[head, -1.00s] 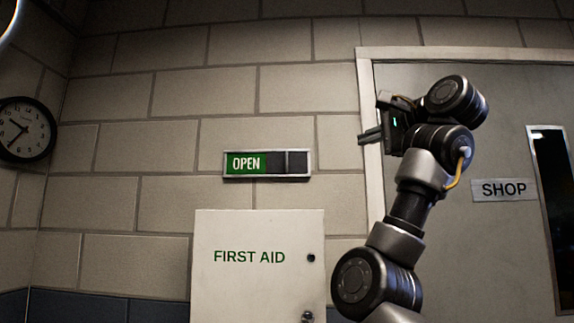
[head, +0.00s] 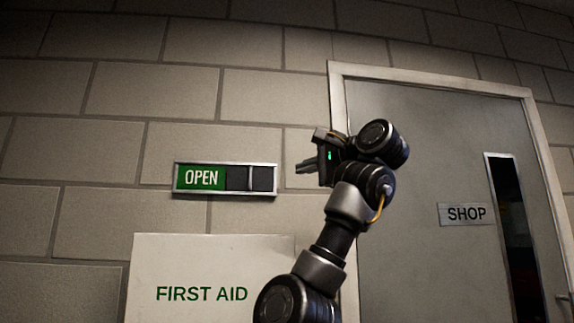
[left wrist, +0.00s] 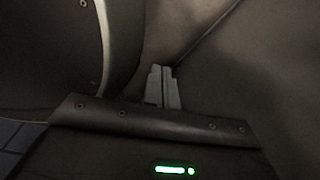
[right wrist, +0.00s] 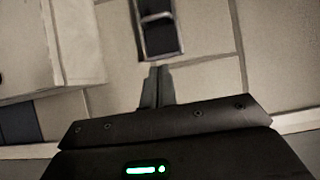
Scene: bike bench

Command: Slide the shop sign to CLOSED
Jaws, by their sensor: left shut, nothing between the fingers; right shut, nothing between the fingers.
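The shop sign (head: 225,179) is on the block wall in the head view, a framed slider with a green OPEN panel showing on its left and a dark panel on its right. A thin upright light tab (head: 250,178) stands within the dark part. My right gripper (head: 299,167) is shut and empty, a short way right of the sign's right end. In the right wrist view its fingers (right wrist: 157,88) point at the sign's end (right wrist: 158,30), with a small gap. My left gripper (left wrist: 163,88) is shut and empty, seen only in the left wrist view.
A white FIRST AID cabinet (head: 200,270) is mounted below the sign. A grey door (head: 420,140) with a SHOP plate (head: 466,214) and a pale frame is to the right, behind my right arm. The wall around the sign's left is clear.

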